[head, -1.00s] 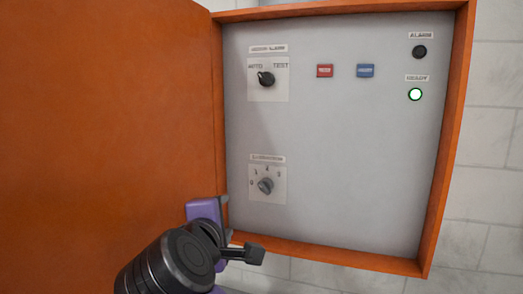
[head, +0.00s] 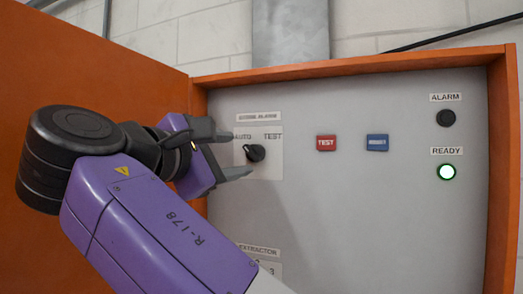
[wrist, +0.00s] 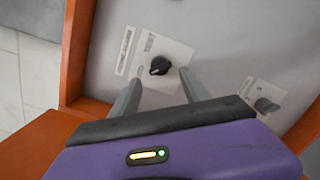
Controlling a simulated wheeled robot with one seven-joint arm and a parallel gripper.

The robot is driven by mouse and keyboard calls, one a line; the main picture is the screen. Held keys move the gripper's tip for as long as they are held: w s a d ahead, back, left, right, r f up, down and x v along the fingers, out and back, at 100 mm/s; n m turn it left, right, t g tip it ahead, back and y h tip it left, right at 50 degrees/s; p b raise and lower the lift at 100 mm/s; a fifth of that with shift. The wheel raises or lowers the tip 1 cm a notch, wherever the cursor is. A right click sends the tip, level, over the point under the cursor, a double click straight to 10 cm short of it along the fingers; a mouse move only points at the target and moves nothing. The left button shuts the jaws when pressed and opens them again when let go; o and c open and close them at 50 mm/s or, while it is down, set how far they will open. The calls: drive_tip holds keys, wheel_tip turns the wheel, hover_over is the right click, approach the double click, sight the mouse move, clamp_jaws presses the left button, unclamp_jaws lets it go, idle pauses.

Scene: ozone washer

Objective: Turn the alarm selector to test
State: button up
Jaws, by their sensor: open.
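The alarm selector (head: 255,153) is a black knob on a pale plate marked AUTO on the left and TEST on the right, in the upper left of the grey panel. In the head view its pointer leans up and left, toward AUTO. It also shows in the wrist view (wrist: 160,66), just beyond the fingertips. My gripper (head: 245,154) is open and empty. Its two fingers reach toward the knob from the left, one above and one below its level; in the wrist view (wrist: 160,84) they lie either side of it. I cannot tell whether either finger touches it.
A red TEST button (head: 326,143) and a blue button (head: 377,143) sit to the right. The READY lamp (head: 447,172) is lit; the ALARM lamp (head: 446,118) is dark. The extractor knob (wrist: 266,105) is lower down. An orange door (head: 130,60) stands open at left.

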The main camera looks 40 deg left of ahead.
sight(248, 154)
drive_tip(key=shift+w+a+p, duration=0.2)
drive_tip(key=shift+w+p, duration=0.2)
drive_tip(key=shift+w, duration=0.9)
drive_tip(key=shift+w+a+p, duration=0.15)
drive_tip(key=shift+w+p, duration=0.25)
drive_tip(key=shift+w, duration=0.9)
drive_tip(key=c, duration=1.2)
drive_tip(key=shift+o, duration=0.2)
